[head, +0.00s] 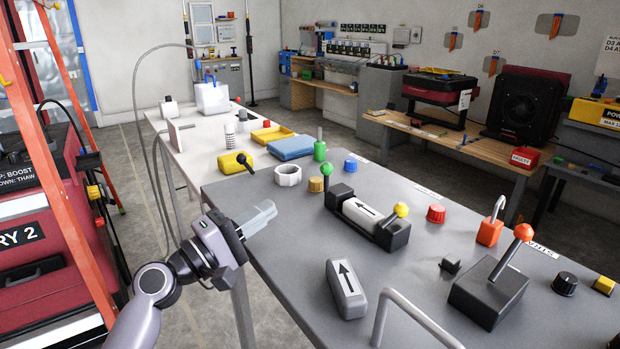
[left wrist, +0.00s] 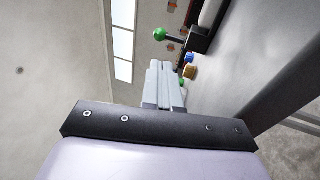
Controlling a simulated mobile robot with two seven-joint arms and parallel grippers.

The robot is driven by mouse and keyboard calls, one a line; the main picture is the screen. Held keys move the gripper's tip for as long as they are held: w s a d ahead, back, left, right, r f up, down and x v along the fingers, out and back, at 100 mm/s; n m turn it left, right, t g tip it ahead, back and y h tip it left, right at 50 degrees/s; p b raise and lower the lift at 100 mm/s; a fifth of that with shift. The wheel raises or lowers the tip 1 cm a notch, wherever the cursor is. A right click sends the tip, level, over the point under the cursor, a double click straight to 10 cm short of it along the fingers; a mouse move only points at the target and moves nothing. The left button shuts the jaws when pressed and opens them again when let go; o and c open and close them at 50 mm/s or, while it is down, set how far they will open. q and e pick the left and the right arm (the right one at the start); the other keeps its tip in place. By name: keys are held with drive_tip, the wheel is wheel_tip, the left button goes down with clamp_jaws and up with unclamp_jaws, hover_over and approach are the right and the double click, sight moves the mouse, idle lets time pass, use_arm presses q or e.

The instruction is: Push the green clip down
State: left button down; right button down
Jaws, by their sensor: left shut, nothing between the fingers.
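A black holder (head: 386,236) on the grey table carries a white cylinder (head: 363,213) with a black arrow. A green ball-topped clip lever (head: 326,170) stands up at the holder's far left end, and a yellow-knobbed lever (head: 401,210) is at its near right end. In the left wrist view the green knob (left wrist: 160,34) shows beyond the fingertips, apart from them. My left gripper (head: 268,212) is shut and empty, above the table's left edge, left of the holder. My right gripper is not in view.
A second arrowed block (head: 346,290) lies nearer on the table (head: 290,235). A black base with an orange-knobbed joystick (head: 490,292) is at right.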

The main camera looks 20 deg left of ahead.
sight(322, 171)
use_arm(q)
drive_tip(key=p+x, duration=0.1)
drive_tip(key=x, duration=1)
drive_tip(key=shift+w+d, duration=0.1)
drive_tip(key=shift+w, duration=0.15)
drive_tip(key=shift+w+r, duration=0.1)
drive_tip(key=shift+r, duration=0.05)
